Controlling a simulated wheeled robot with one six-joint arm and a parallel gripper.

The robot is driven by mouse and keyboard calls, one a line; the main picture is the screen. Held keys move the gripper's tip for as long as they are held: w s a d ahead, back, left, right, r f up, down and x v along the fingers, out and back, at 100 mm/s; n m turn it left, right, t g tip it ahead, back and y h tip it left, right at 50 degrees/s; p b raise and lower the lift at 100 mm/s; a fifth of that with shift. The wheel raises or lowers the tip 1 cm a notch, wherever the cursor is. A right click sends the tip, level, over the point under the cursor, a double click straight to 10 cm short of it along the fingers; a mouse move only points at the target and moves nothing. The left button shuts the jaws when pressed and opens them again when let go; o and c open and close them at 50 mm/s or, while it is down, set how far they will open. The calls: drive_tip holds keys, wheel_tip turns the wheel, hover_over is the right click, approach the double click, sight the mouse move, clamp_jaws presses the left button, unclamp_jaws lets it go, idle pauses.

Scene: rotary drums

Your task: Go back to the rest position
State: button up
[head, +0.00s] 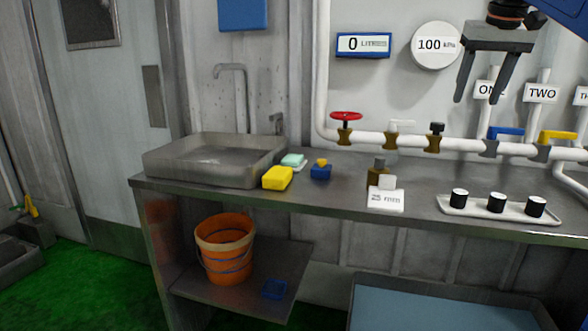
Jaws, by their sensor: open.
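My gripper (481,98) is at the upper right of the head view. Its two dark fingers point down and stand apart, with nothing between them. It hangs above the counter (335,203), in front of the wall pipes, and partly covers the sign "ONE" (490,90). Part of my arm shows blue at the top right corner.
The counter bears a sink (215,160), a yellow sponge (277,178), a "25 mm" card (386,199) and a white tray (470,212) with black-topped cylinders. Pipes with a red valve wheel (345,116) run behind. An orange bucket (225,248) stands below.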

drive_tip(key=s+a+f, duration=0.4)
drive_tip(key=s+f, duration=0.5)
drive_tip(key=f, duration=0.5)
drive_tip(key=s+a+f+n, duration=0.1)
drive_tip(key=s+a+f, duration=0.3)
drive_tip(key=s+f, duration=0.6)
drive_tip(key=s+a+f+n, duration=0.1)
drive_tip(key=s+a+f, duration=0.4)
drive_tip(key=f, duration=1.3)
drive_tip(key=s, duration=0.4)
drive_tip(key=shift+s+f+y, duration=0.15)
drive_tip(key=shift+f+y, duration=0.1)
drive_tip(key=shift+y, duration=0.15)
